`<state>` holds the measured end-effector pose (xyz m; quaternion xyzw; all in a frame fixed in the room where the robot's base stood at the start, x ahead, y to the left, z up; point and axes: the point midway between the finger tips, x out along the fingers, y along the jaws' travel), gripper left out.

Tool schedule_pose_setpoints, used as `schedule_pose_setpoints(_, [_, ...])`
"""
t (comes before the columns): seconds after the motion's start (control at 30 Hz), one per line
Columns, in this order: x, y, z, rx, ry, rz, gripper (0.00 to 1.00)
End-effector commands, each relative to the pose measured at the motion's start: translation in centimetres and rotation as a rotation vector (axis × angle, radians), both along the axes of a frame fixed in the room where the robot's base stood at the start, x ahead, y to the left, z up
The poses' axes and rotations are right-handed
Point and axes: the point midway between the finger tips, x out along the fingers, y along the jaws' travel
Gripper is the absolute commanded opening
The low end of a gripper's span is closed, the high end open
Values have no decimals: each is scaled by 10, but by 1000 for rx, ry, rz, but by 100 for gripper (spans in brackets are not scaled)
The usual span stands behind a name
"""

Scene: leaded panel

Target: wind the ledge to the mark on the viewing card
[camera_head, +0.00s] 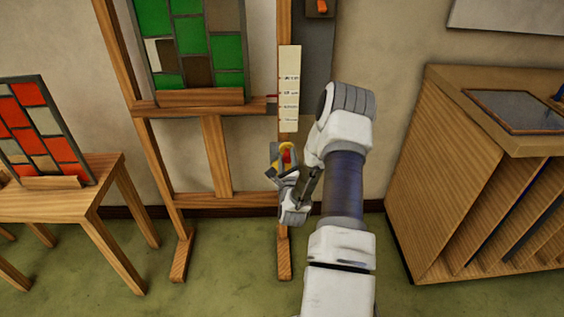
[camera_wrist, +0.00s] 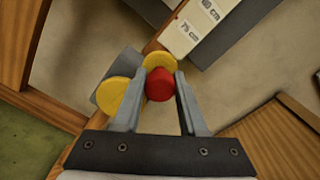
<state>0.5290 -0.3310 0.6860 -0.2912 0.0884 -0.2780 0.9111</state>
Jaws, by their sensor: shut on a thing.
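The ledge (camera_head: 200,106) is a wooden bar across the easel, with a green and brown leaded panel (camera_head: 195,45) standing on it. A small red pointer (camera_head: 271,98) shows at its right end, beside the card. The pale viewing card (camera_head: 289,85) hangs upright on the right post, with several printed lines; the head view is too small to read them. My gripper (camera_head: 285,158) is below the card, shut on the red knob (camera_wrist: 159,84) of a yellow-lobed winder (camera_wrist: 120,96).
A wooden table (camera_head: 100,175) with a red leaded panel (camera_head: 40,125) stands at the left. A wooden rack (camera_head: 480,170) with slots stands at the right. A dark grey board (camera_head: 316,60) is behind the card. Green floor is open between easel and rack.

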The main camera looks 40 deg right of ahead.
Motion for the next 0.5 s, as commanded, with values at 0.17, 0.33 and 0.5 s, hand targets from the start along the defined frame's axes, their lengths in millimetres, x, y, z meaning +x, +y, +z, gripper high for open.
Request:
schedule_pose_setpoints(0.17, [-4,-11,2,42,-41,-12,0])
schedule_pose_setpoints(0.33, [-6,-13,2,65,-56,-12,0])
schedule_pose_setpoints(0.5, [-6,-13,2,70,-59,-12,0])
